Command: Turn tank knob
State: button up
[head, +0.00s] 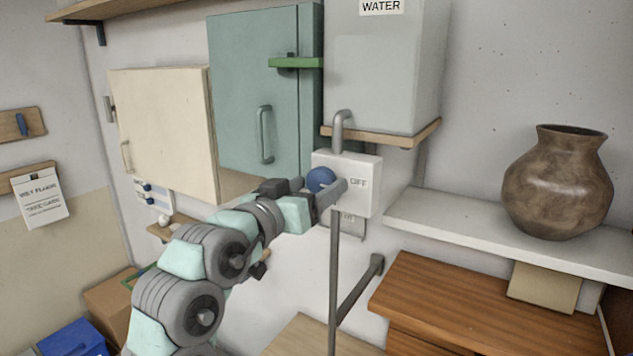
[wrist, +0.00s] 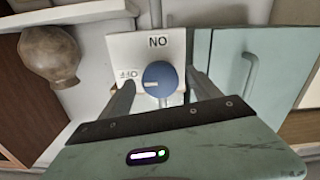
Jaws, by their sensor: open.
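The blue round tank knob (head: 320,179) sits on a white switch box (head: 365,170) below the WATER tank (head: 385,75). The box is marked OFF to the right of the knob. In the wrist view the knob (wrist: 160,79) has a pale mark pointing left, toward the OFF label, and the picture is turned so ON reads upside down on the box (wrist: 160,45). My gripper (head: 318,187) is open in front of the box. In the wrist view its fingers (wrist: 159,80) stand either side of the knob, with gaps; whether they reach its depth is unclear.
A teal cabinet (head: 240,90) with a green latch (head: 295,62) stands left of the box, with a cream cabinet door (head: 165,125) beyond it. A brown vase (head: 557,185) stands on the white shelf (head: 440,218) at right. A thin grey pipe (head: 333,290) runs below the box.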

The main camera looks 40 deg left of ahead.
jog(key=shift+w+a, duration=0.1)
jog(key=shift+w, duration=0.25)
jog(key=shift+c, duration=0.3)
jog(key=c, duration=1.3)
jog(key=shift+f+b, duration=0.25)
jog(key=shift+b, duration=0.55)
jog(key=m+b, duration=0.1)
jog(key=b, duration=0.1)
jog(key=shift+f+m+b, duration=0.15)
jog(key=shift+m+b, duration=0.15)
jog(key=shift+m, duration=0.1)
jog(key=shift+r+m+b, duration=0.35)
jog(key=shift+m+b, duration=0.15)
jog(key=shift+b, duration=0.05)
